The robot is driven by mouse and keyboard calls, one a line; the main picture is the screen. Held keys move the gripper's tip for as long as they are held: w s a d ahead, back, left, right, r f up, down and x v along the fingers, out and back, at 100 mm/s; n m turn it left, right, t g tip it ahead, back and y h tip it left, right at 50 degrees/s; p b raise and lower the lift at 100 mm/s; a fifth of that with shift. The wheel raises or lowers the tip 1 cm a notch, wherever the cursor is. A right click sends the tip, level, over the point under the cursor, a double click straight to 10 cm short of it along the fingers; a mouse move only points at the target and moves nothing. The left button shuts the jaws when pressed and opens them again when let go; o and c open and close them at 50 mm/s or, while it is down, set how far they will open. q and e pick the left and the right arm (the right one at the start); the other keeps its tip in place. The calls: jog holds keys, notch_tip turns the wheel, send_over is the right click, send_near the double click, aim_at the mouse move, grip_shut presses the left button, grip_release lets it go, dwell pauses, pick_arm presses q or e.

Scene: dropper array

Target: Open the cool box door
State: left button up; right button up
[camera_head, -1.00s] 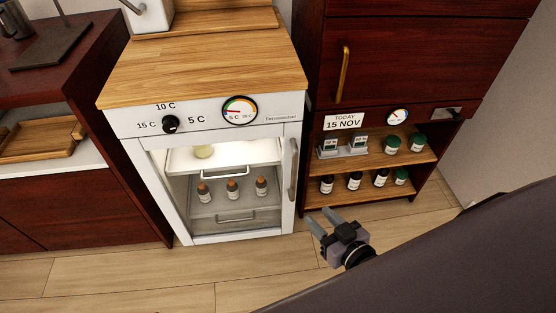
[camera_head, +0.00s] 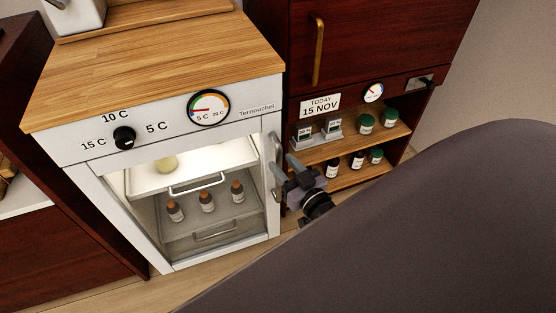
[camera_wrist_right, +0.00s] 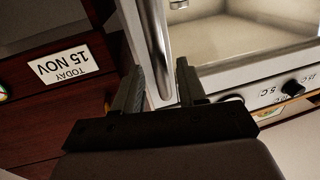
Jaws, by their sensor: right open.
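The cool box (camera_head: 75,154) is white with a wooden top, and its clear-fronted door (camera_head: 215,235) is shut. The door's upright metal handle (camera_head: 277,148) is on the right side. My right gripper (camera_head: 283,163) is at this handle, open, with its fingertips close to the bar. In the right wrist view the handle (camera_wrist_right: 155,40) runs between the two open fingers (camera_wrist_right: 160,66). Whether a finger touches it, I cannot tell. Bottles show inside on pull-out shelves. My left gripper is not in view.
A dial knob (camera_head: 124,137) and a gauge (camera_head: 209,107) are on the cool box front. A dark red cabinet (camera_head: 385,40) stands close on the right, its open shelves (camera_head: 362,173) holding jars and small displays. Another dark cabinet is on the left.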

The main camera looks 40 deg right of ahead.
jog(key=shift+w, duration=1.4)
grip_shut()
jog(key=shift+s, duration=0.1)
